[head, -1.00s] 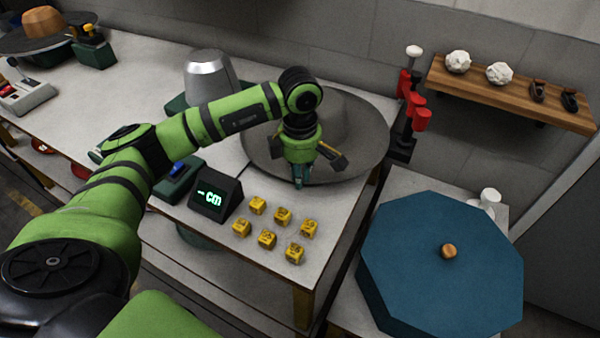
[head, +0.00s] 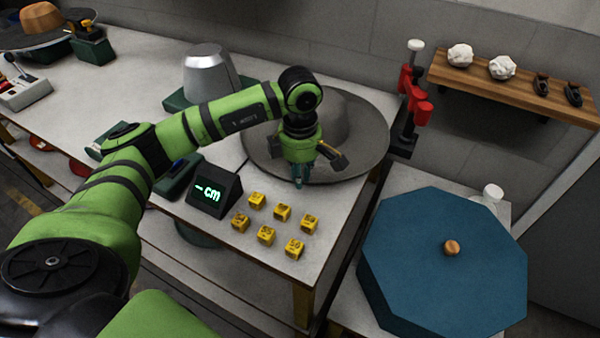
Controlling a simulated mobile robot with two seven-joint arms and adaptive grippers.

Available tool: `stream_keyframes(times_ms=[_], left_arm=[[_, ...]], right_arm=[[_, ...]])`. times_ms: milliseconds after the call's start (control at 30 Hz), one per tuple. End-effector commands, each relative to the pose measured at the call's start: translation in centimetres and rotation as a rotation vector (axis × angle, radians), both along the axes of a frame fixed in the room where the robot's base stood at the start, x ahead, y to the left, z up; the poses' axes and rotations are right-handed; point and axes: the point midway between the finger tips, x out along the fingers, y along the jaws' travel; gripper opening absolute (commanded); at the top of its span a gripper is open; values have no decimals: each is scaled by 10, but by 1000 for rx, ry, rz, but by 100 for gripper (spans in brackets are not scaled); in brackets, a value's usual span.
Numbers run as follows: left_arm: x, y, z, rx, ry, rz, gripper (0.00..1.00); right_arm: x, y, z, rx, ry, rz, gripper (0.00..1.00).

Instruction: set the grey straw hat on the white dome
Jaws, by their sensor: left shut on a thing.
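The grey straw hat (head: 362,135), with a wide round brim and a raised crown, lies at the right end of the white table. My left gripper (head: 299,178) points down at the hat's front brim, its fingers shut on the brim. My left arm and wrist hide part of the crown and the brim's left side. A pale silver-grey rounded block (head: 208,78) on a green base stands behind my forearm, left of the hat. It is the nearest thing to a white dome in view. My right gripper is not in view.
A blue octagonal lid (head: 450,275) lies front right. A brown hat (head: 42,22) is far left.

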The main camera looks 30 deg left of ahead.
Motion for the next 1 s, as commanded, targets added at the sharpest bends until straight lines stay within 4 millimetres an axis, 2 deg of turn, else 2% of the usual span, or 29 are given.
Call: stream_keyframes(times_ms=[67,100,167,567,667,1000], left_arm=[[0,0,0,0,-1,0,0],[0,0,0,0,-1,0,21],[0,0,0,0,-1,0,45],[0,0,4,0,0,0,45],[1,0,15,0,-3,0,45],[0,0,86,0,-5,0,45]], right_arm=[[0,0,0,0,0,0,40],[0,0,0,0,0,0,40],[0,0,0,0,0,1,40],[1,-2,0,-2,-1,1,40],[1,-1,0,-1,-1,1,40],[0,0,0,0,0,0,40]])
